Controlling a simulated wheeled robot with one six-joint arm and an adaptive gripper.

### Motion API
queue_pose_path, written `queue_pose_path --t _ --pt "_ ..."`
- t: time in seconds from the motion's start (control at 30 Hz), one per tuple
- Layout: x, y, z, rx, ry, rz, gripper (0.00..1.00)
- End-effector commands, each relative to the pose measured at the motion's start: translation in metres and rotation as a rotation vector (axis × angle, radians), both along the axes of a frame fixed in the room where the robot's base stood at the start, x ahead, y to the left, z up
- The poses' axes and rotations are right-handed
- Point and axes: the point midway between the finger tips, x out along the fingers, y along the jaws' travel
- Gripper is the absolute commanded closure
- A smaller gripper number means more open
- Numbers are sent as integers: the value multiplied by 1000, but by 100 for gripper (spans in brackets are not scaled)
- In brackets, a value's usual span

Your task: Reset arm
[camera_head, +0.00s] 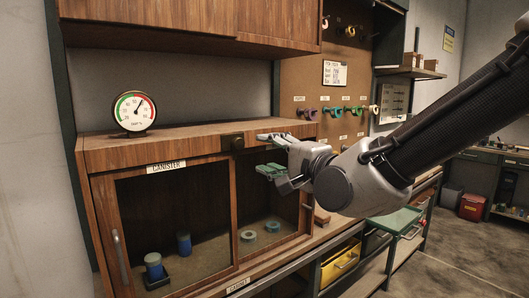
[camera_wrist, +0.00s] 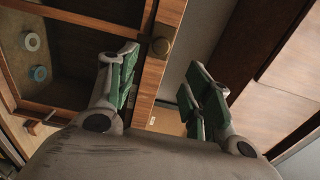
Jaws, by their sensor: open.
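My gripper (camera_head: 263,154) is open and empty. Two tape rolls lie flat in the right compartment, a pale one (camera_head: 249,236) and a teal one (camera_head: 272,226). They also show at the left of the wrist view, the pale roll (camera_wrist: 32,41) and the teal roll (camera_wrist: 39,73).
A round gauge (camera_head: 134,112) stands on the cabinet top. Blue canisters (camera_head: 184,243) stand in the left compartment behind a glass front. Tape rolls (camera_head: 336,111) hang on a pegboard behind my arm. A yellow drawer (camera_head: 341,263) is below right. Open floor lies at the right.

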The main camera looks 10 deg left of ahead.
Motion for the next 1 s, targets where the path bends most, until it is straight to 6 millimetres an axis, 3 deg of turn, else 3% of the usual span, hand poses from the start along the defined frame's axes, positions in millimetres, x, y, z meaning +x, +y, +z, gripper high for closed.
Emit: queue_pose_path --t 0.33,0.43,0.57,0.67,0.77,0.87,1.0 --pt "-1 1 -5 -61 -38 5 50" --pt "-10 4 -41 -286 -78 69 50" --pt "-42 -8 -108 -694 -140 265 50" --pt "-57 -54 -140 -975 -189 417 50" --pt "-62 -126 -156 -1219 -204 552 50" --pt "-71 -207 -160 -1401 -174 659 50" --pt "-97 -322 -151 -1559 -58 726 50"
